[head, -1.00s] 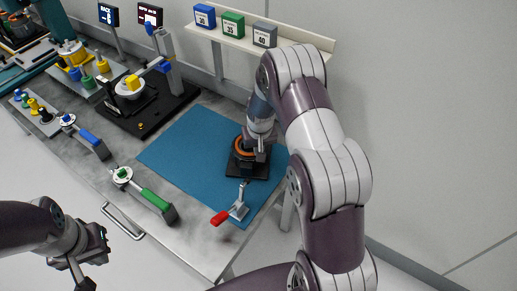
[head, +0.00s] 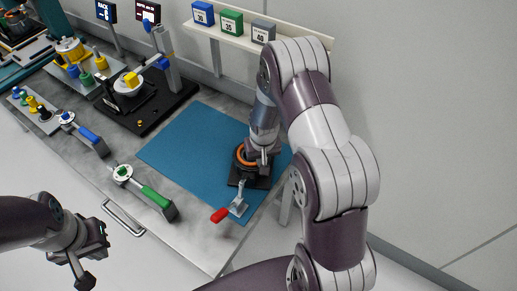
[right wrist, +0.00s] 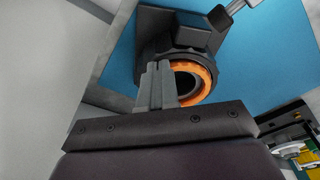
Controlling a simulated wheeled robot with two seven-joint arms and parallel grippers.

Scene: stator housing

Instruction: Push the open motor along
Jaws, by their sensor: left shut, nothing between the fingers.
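The open motor is a dark round housing with an orange ring (head: 243,157) on a dark square base (head: 243,180). It stands on the blue mat (head: 190,140). In the right wrist view its orange ring (right wrist: 205,78) surrounds a dark opening. My right gripper (right wrist: 158,68) has its fingers together, at the near side of the ring; contact is hard to tell. In the head view it is largely hidden behind my arm (head: 265,145). My left gripper (head: 84,280) is shut and empty, beyond the table's front edge.
A clamp with a red handle (head: 220,215) stands close to the motor's base, toward the table front. A green-handled tool (head: 156,196) and a blue-handled one (head: 88,136) lie left. A black fixture (head: 140,105) stands behind. The mat's left part is clear.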

